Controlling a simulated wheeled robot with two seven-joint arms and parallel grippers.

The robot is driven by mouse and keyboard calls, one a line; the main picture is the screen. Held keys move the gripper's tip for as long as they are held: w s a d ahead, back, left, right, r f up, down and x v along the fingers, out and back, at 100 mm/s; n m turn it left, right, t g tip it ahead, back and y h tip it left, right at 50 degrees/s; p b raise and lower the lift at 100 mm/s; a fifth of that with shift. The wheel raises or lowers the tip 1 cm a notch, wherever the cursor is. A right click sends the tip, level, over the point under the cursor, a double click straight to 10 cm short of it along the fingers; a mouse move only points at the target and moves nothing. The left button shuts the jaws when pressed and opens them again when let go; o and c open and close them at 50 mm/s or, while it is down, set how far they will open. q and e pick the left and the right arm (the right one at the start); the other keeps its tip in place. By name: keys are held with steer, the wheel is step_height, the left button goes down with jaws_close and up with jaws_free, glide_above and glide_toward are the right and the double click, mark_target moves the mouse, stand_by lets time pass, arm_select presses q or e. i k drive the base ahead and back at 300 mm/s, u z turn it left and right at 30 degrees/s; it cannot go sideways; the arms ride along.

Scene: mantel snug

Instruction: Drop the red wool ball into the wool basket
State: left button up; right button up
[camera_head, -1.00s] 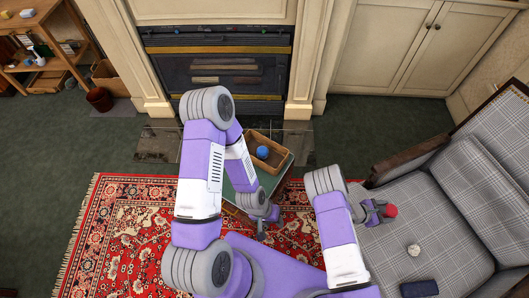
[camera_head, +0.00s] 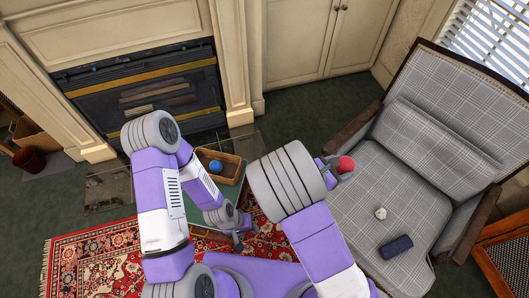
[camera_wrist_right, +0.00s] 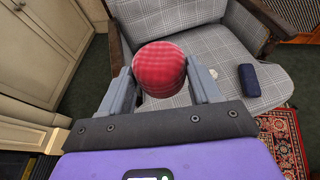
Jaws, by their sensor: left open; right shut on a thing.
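The red wool ball (camera_head: 346,164) is held by my right gripper (camera_head: 338,166), in the air by the left arm of the armchair. In the right wrist view the ball (camera_wrist_right: 160,68) sits between the two fingers of the right gripper (camera_wrist_right: 160,85). The wool basket (camera_head: 229,168) is a brown open box on a small green-topped table, with a blue ball (camera_head: 215,166) inside. It lies left of my right gripper. My left gripper (camera_head: 238,241) is open and empty, low in front of the table, partly hidden by its arm.
The fireplace (camera_head: 140,95) is behind. A red patterned rug (camera_head: 90,262) lies on the floor.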

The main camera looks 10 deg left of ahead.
mark_target(233, 173)
steer(key=z, duration=2.15)
steer(key=k, duration=1.7)
steer(key=u, duration=2.3)
steer(key=i, duration=1)
steer(key=u, duration=0.05)
